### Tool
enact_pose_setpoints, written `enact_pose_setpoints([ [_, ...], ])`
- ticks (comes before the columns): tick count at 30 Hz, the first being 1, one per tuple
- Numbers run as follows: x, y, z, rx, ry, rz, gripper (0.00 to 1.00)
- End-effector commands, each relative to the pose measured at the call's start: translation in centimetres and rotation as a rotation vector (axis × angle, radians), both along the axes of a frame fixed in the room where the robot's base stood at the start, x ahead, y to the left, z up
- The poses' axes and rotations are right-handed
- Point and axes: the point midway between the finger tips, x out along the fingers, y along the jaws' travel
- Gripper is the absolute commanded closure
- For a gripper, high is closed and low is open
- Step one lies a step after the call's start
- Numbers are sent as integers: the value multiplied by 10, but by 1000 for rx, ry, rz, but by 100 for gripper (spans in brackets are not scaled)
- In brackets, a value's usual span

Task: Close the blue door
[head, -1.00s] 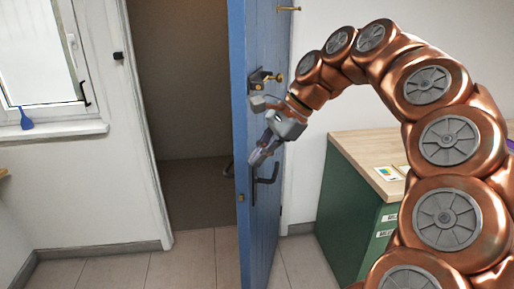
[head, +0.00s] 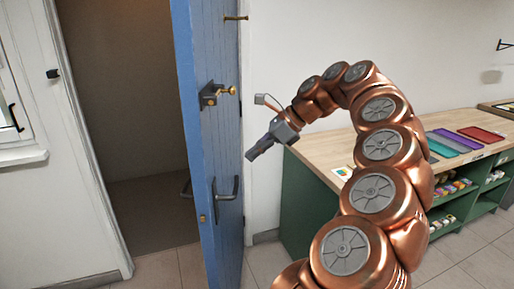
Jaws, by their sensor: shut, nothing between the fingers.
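The blue door (head: 215,140) stands open in the head view, seen nearly edge-on, with the dark doorway (head: 125,100) to its left. A dark lever handle (head: 227,190) is on its right-hand face, and part of another handle shows on the left side. A lock with a brass knob (head: 220,93) sits above the handle. My gripper (head: 252,154) is shut and empty. It appears to the right of the door, a little above and right of the lever handle, and looks apart from it. The door's hinges are not clearly visible.
A green cabinet with a wooden top (head: 318,160) stands to the right, close to my arm. Coloured trays (head: 455,142) lie on it. A window (head: 15,110) is at the far left. Tiled floor is clear in front of the doorway.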

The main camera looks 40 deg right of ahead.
Motion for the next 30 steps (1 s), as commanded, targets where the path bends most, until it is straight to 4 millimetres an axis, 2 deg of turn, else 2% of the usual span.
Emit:
enact_pose_setpoints([
  [17,35,35,-47,1,0,4,100],
  [24,57,56,-47,-1,-1,4,100],
  [30,64,62,-48,-1,0,2,100],
])
